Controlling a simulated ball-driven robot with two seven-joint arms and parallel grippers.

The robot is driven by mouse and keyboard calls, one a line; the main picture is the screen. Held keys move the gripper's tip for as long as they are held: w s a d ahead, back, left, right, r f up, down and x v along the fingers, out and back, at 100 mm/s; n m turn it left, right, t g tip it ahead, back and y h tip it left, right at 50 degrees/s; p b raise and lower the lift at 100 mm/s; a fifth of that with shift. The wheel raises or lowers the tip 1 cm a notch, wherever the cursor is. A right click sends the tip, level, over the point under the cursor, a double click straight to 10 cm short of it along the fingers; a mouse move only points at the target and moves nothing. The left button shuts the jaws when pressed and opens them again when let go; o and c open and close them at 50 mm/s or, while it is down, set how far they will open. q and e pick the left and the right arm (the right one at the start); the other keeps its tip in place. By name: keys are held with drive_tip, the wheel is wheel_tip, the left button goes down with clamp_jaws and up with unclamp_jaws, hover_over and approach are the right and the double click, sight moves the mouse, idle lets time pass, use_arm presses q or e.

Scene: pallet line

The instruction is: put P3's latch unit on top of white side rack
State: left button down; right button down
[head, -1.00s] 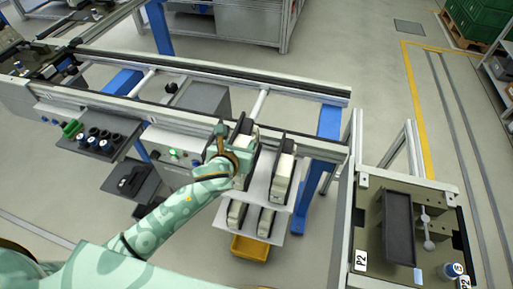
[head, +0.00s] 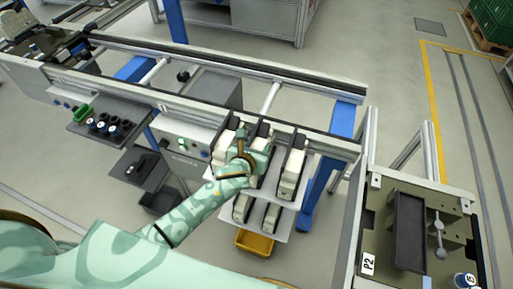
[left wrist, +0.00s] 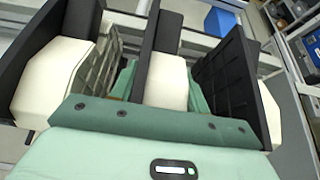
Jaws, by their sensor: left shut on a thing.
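The white side rack (head: 283,221) stands below the conveyor's near rail in the head view, with cream-and-black latch units on its top and lower shelves. My left gripper (head: 256,160) is at the top shelf, shut on a latch unit (head: 261,136) between two similar units. In the left wrist view the held latch unit (left wrist: 164,75) stands between the fingers, its black plate upright. One neighbour unit (left wrist: 50,78) is at left and another (left wrist: 245,85) at right, close to the fingers. The held unit's underside is hidden, so I cannot tell whether it touches the shelf. My right gripper is out of view.
A P2 fixture (head: 380,235) with a dark tray (head: 409,232) stands at right. A yellow bin (head: 254,242) is under the rack. Black shelves (head: 95,127) with small parts hang at left. The conveyor rail (head: 200,112) runs behind the gripper.

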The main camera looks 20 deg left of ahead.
use_arm(q)
drive_tip(key=c, duration=0.7)
unclamp_jaws()
drive_tip(key=shift+f, duration=0.15)
